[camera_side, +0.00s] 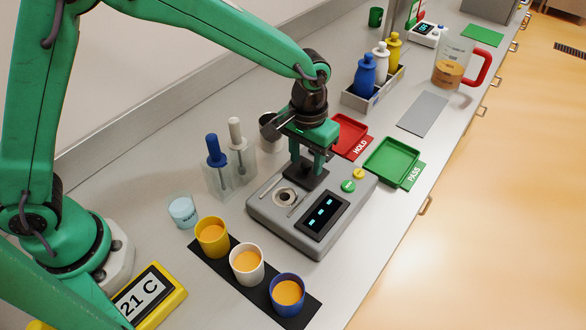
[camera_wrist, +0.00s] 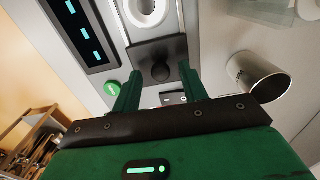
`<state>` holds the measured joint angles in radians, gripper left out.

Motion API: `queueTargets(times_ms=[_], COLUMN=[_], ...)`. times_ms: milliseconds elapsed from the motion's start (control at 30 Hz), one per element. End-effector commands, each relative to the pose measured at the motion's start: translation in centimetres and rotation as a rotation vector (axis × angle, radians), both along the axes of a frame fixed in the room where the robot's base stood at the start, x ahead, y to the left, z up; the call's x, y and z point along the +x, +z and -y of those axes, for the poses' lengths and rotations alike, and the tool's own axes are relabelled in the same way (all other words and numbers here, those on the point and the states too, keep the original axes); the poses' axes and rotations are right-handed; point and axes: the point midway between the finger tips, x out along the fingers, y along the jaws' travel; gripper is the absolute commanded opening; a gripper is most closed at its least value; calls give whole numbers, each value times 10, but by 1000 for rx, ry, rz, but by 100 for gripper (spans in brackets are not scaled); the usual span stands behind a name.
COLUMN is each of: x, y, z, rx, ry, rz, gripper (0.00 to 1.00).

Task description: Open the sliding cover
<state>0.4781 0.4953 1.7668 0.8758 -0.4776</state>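The sliding cover (camera_wrist: 158,52) is a dark square plate with a round black knob (camera_wrist: 160,72). It sits on the grey machine (camera_side: 262,206), and in the side view the cover (camera_side: 303,178) lies under my gripper. A round pale-rimmed opening (camera_wrist: 148,10) beside the cover is at least largely uncovered; it also shows in the side view (camera_side: 286,196). My gripper (camera_wrist: 158,72) is open, pointing down, with one green finger on each side of the knob and gaps visible. In the side view my gripper (camera_side: 308,166) hides the knob.
The machine has a display (camera_side: 322,214) and green (camera_side: 348,186) and yellow buttons. Three cups of orange powder stand on a black mat (camera_side: 232,270). A clear stand with plungers (camera_side: 232,172) and a metal cup (camera_side: 270,132) are close by. Red (camera_side: 350,136) and green trays (camera_side: 392,160) lie behind.

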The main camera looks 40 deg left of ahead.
Motion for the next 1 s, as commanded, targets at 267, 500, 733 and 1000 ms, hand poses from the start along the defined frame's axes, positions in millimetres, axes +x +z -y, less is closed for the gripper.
queueTargets(times_ms=[267, 500, 733, 1000], x=[-1, 0, 0, 0], y=[0, 13, 41, 71], z=[0, 0, 0, 0], rx=[1, 0, -1, 0], ry=[0, 0, 0, 0], rz=[-2, 0, 1, 0], gripper=[43, 43, 43, 43])
